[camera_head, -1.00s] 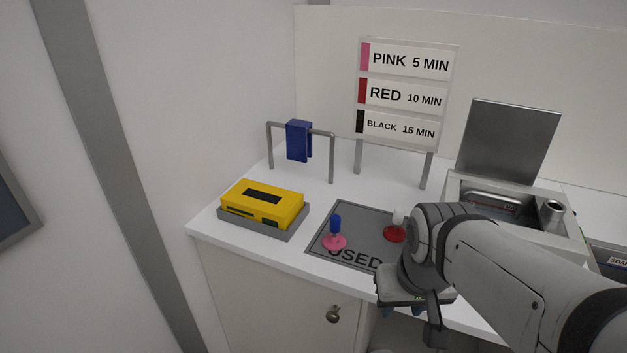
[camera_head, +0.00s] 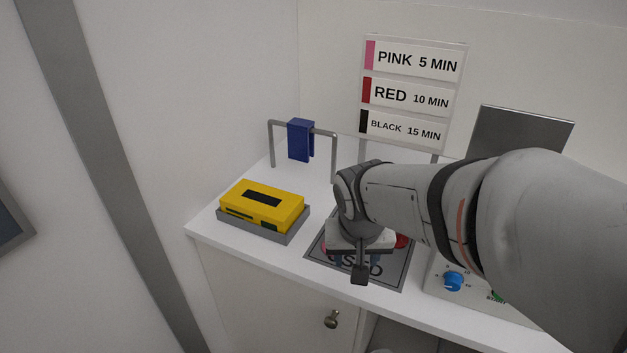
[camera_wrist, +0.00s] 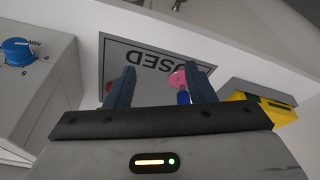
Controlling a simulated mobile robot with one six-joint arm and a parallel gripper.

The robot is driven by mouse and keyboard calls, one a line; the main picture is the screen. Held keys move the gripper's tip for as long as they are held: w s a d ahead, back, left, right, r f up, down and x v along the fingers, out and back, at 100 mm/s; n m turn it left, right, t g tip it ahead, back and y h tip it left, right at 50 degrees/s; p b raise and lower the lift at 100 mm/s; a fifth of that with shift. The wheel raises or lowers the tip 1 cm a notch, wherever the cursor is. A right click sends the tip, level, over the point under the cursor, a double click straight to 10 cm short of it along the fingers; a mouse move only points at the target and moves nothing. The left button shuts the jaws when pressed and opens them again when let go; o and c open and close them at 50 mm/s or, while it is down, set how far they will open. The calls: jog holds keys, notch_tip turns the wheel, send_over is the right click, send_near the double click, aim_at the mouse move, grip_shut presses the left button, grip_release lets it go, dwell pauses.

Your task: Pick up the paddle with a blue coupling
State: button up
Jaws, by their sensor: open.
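The paddle with a blue coupling shows in the wrist view as a pink disc (camera_wrist: 177,79) with a blue top (camera_wrist: 183,98). It stands on the grey USED mat (camera_wrist: 140,58). My gripper (camera_wrist: 160,67) is open and empty above the mat. The paddle appears between the fingers, close beside the right finger in the wrist view. I cannot tell the gap to it. My gripper also shows over the mat in the head view (camera_head: 360,260).
A red paddle (camera_head: 402,241) stands on the mat, mostly hidden by my arm. A yellow timer-like box (camera_head: 262,205) sits in a grey tray left of the mat. A blue cloth (camera_head: 300,141) hangs on a rail behind. A machine with a blue knob (camera_head: 453,281) stands to the right.

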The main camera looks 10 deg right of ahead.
jog(key=w+a+f+m+t+p, duration=0.1)
jog(key=w+f+m+p, duration=0.15)
jog(key=w, duration=0.95)
jog(key=shift+m+h, duration=0.25)
jog(key=shift+h, duration=0.25)
jog(key=shift+a+p+x, duration=0.2)
jog(key=shift+x, duration=1.65)
jog(key=shift+a+p+x, duration=0.15)
jog(key=shift+a+x, duration=0.05)
jog(key=shift+x, duration=1.65)
jog(key=shift+w, duration=0.2)
jog(key=shift+c, duration=0.2)
grip_shut()
